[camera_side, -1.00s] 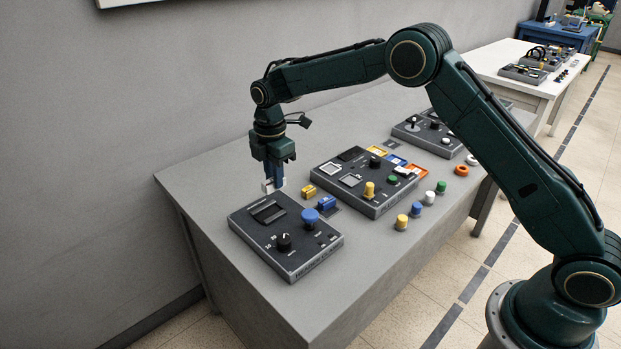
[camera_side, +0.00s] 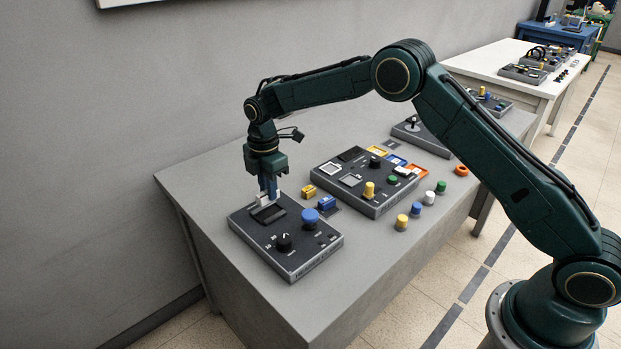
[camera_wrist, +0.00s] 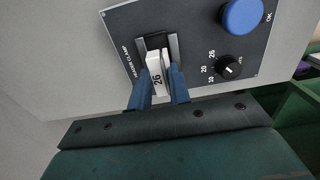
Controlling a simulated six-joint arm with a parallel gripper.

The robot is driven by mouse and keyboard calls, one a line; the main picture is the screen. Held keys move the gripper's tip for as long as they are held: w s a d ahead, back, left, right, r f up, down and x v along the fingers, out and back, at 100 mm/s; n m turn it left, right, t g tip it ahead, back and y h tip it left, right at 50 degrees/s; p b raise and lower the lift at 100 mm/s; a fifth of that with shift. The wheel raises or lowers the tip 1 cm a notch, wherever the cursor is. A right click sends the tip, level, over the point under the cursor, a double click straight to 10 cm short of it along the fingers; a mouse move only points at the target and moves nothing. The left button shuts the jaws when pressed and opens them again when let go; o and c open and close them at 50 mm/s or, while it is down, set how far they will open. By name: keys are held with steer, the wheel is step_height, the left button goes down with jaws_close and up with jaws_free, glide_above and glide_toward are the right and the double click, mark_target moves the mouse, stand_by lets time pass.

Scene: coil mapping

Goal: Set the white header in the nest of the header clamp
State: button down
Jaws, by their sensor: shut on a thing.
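In the side view, my gripper (camera_side: 268,190) points down at the far left part of the dark header clamp panel (camera_side: 262,236). The header (camera_side: 263,200) is at the far end of the clamp's nest (camera_side: 270,214). In the wrist view, the header's front end overlaps the dark nest (camera_wrist: 157,41) between its grey side rails. I cannot tell whether it touches the nest floor.
The clamp panel has a large blue button (camera_side: 310,217) and a black knob (camera_side: 284,241). A yellow block (camera_side: 308,192) and a blue block (camera_side: 326,203) lie beside it. A second panel (camera_side: 376,203) with several parts stands to the right. The table's left part is clear.

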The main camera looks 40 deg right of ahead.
steer(key=shift+f, duration=1.7)
steer(key=shift+f, duration=0.5)
stand_by(1.0)
steer(key=c, duration=0.7)
jaws_free()
steer(key=shift+c, duration=0.2)
steer(key=shift+r, duration=0.1)
steer(key=shift+r, duration=3.35)
steer(key=shift+r, duration=0.1)
